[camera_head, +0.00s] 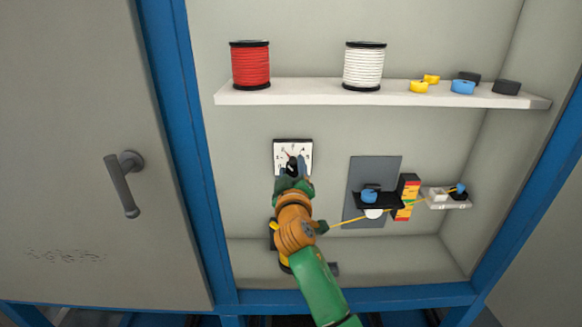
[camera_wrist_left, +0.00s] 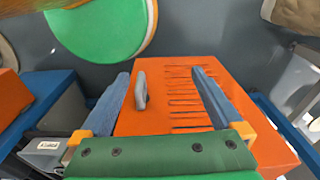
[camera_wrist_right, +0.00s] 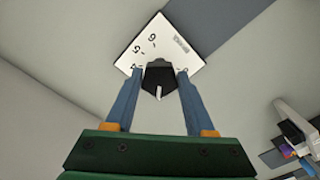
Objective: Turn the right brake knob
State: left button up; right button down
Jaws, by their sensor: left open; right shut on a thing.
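A black knob (camera_wrist_right: 159,77) sits on a white square dial plate (camera_head: 293,146) with black marks on the back wall of the cabinet. It is the only dial I see; a pale line marks the knob's face. My right gripper (camera_wrist_right: 159,73) is shut on the knob, one blue finger on each side. In the head view the right gripper (camera_head: 292,178) covers the lower part of the dial. My left gripper (camera_wrist_left: 160,72) is open and empty, in front of an orange panel (camera_wrist_left: 180,120) with a grey handle (camera_wrist_left: 141,90). It does not show in the head view.
A shelf (camera_head: 380,98) above holds a red spool (camera_head: 250,65), a white spool (camera_head: 364,67) and several small rolls. A yellow cable (camera_head: 410,206) runs past a grey plate (camera_head: 375,165) at the right. A closed grey door (camera_head: 90,130) stands at the left.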

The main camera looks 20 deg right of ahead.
aim_at(295, 173)
jog(key=shift+d, duration=0.1)
dwell(0.3)
jog(key=shift+c, duration=1.4)
grip_release()
jog(key=shift+d, duration=0.1)
jog(key=shift+w+d+f, duration=0.2)
jog(key=shift+w+f, duration=0.1)
jog(key=shift+w, duration=0.15)
jog(key=shift+b+v, duration=0.55)
jog(key=shift+v, duration=3.05)
jog(key=shift+d, duration=0.1)
